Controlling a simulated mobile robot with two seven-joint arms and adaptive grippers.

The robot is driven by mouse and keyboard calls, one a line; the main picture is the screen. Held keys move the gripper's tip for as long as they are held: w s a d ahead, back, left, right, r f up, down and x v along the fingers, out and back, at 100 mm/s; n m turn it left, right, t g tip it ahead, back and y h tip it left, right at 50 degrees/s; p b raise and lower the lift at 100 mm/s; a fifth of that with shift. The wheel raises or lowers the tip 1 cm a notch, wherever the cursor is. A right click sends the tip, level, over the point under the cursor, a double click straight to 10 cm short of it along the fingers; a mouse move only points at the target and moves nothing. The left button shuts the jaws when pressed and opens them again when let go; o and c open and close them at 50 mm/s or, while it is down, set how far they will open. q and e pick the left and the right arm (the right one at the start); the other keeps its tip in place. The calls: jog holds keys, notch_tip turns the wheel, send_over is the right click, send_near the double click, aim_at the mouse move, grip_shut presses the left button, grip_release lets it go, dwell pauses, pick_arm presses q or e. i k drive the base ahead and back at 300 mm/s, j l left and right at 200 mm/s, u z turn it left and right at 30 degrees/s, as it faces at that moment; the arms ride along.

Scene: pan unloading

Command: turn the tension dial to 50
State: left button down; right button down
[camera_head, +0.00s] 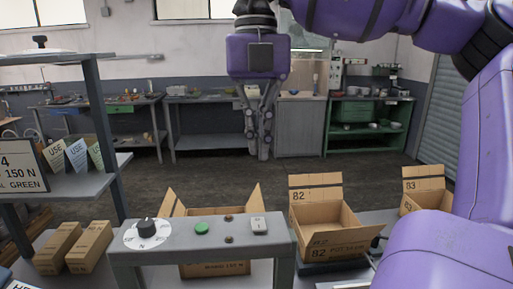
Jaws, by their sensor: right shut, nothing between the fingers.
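The tension dial is a black knob (147,228) on a round white scale plate, at the left end of a grey panel (185,258) in the lower middle of the head view. The scale marks are too small to read surely. My right gripper (264,156) hangs pointing down, above and beyond the panel, to the right of the dial and well apart from it. Its fingers are shut and empty. My left gripper does not show.
The panel also carries a green button (201,228) and a small light switch (259,225). Open cardboard boxes (326,219) stand behind and to the right. Workbenches line the back wall.

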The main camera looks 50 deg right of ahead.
aim_at(146, 227)
jog(key=k+j, duration=0.35)
jog(key=j, duration=0.15)
jog(key=k+j, duration=0.75)
jog(key=j, duration=0.25)
